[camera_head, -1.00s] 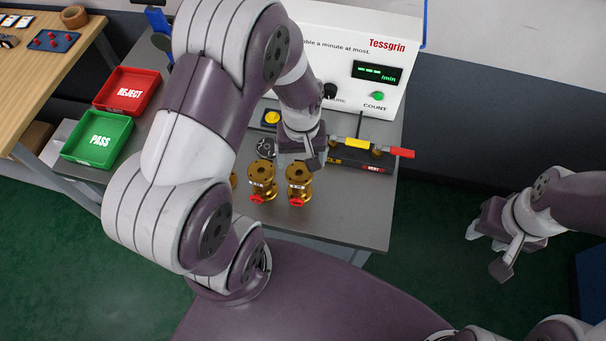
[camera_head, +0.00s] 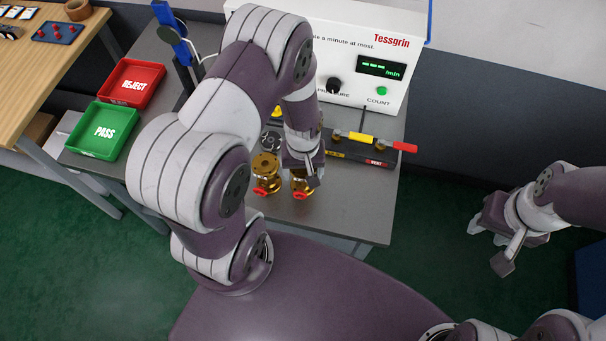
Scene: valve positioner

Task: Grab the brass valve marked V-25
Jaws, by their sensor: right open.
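Two brass valves with red parts at their fronts stand side by side on the grey bench. The left valve (camera_head: 266,171) shows most of its round top flange. The right valve (camera_head: 301,189) is largely covered from above by my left gripper (camera_head: 308,175), whose fingers are at its top. Whether they touch it cannot be told, nor whether they are open or shut. Markings on the valves are too small to read, so I cannot tell which is V-25. My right gripper (camera_head: 492,240) is open and empty, out over the green floor at the right.
A white Tessgrin tester (camera_head: 365,55) stands behind the valves. A black fixture (camera_head: 355,150) with yellow and red handle lies to their right. Red REJECT (camera_head: 132,84) and green PASS (camera_head: 104,131) trays are at the left. The bench's front right is clear.

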